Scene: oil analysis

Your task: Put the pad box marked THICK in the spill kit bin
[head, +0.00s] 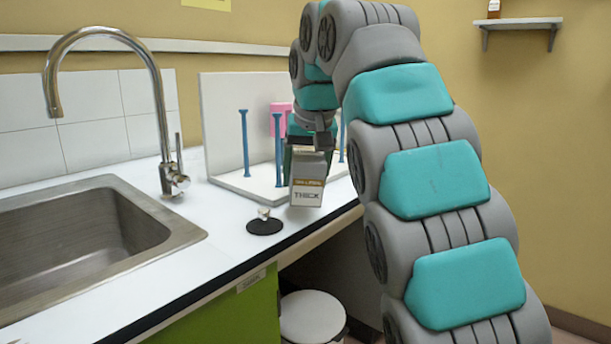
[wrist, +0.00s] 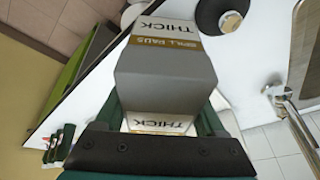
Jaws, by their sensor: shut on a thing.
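The pad box marked THICK (head: 307,185) is a grey box with a white and tan label. It hangs upright below my gripper (head: 317,146), over the counter near its front edge. In the wrist view the box (wrist: 168,75) fills the middle, with "THICK" and "SPILL PADS" lettering on it. My gripper is shut on it, with a dark green finger on either side. A white round bin (head: 313,316) stands on the floor beneath the counter, partly cut off by the frame. No mark on it shows, so I cannot tell if it is the spill kit bin.
A steel sink (head: 70,245) and tap (head: 172,180) are at left. A black disc with a small white piece (head: 264,222) lies on the counter (head: 215,270). Behind the box stand blue posts (head: 245,143) on a white rack and a pink object (head: 280,118).

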